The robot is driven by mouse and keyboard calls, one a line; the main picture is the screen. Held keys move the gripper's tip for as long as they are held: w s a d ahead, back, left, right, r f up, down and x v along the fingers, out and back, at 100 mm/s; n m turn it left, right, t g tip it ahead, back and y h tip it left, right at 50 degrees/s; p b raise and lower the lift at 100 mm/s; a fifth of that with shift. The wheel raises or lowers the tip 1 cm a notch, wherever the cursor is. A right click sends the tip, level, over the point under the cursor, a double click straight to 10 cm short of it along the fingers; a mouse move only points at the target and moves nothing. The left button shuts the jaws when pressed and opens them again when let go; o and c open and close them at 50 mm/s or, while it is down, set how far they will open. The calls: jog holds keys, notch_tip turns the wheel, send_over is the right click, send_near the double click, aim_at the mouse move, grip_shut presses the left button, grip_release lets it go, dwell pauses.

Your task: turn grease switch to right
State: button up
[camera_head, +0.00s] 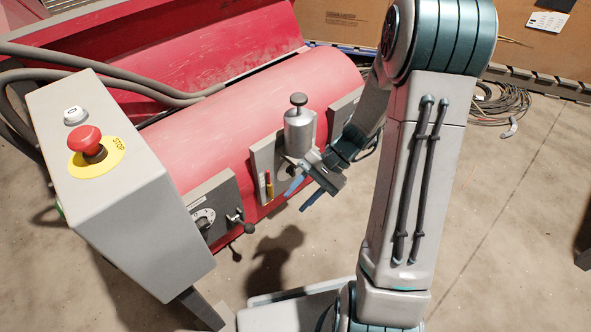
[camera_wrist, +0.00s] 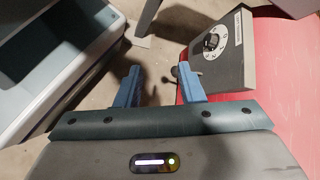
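My gripper (camera_head: 303,193) is open and empty, in front of the red drum and just below the silver cylinder (camera_head: 300,132) with a black knob on top. In the wrist view, its two blue fingers (camera_wrist: 160,86) are apart with bare floor between them. A grey plate carries a round dial (camera_head: 203,218), and a small black lever with ball ends (camera_head: 238,221) stands beside it, left of my gripper. The dial also shows in the wrist view (camera_wrist: 212,42). There a dark lever end (camera_wrist: 176,72) is close to the right finger. No label tells which control is the grease switch.
A grey box with a red stop button (camera_head: 88,143) stands at the left. A small red and yellow part (camera_head: 268,187) is on the plate beside the cylinder. The red drum (camera_head: 215,130) lies behind. Coiled cable (camera_head: 502,103) lies on the floor at the back right.

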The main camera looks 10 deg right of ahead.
jog(key=w+d+f+m+t+y+p, duration=0.1)
jog(key=w+f+m+t+y+p, duration=0.15)
jog(key=w+f+m+y, duration=0.25)
jog(key=m+t+h+p, duration=0.3)
jog(key=m+t+h, duration=0.2)
jog(key=m+t, duration=1.15)
send_near(294, 173)
jog(key=shift+m+g, duration=0.3)
jog(key=shift+m, duration=0.05)
jog(key=b+x, duration=0.4)
jog(key=x, duration=0.4)
jog(key=shift+w+r+b, duration=0.15)
jog(key=shift+w+b, duration=0.15)
jog(key=shift+w, duration=0.1)
grip_shut()
